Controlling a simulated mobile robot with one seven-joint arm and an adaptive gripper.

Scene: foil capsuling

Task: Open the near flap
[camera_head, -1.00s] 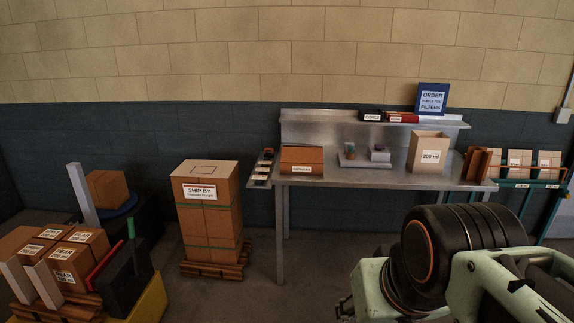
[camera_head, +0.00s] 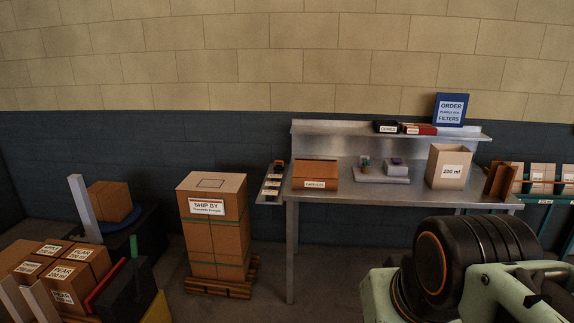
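I cannot tell for sure which box the near flap belongs to. A low brown carton (camera_head: 315,172) with a white label, apparently reading "CAPSULES", sits at the left of the metal table (camera_head: 400,191); its top looks closed. A taller light-brown carton (camera_head: 448,167) labelled "200 ml" stands further right on the table, and its top looks open. No flap shows clearly on either carton at this size. My arm fills the lower right, in front of the table. My gripper is outside the picture.
A tall "SHIP BY" carton (camera_head: 213,240) stands on a wooden pallet (camera_head: 222,287) left of the table. Labelled cartons (camera_head: 80,262) are at the lower left. A grey block (camera_head: 382,176) with small items lies mid-table. A blue order sign (camera_head: 450,110) stands on the shelf.

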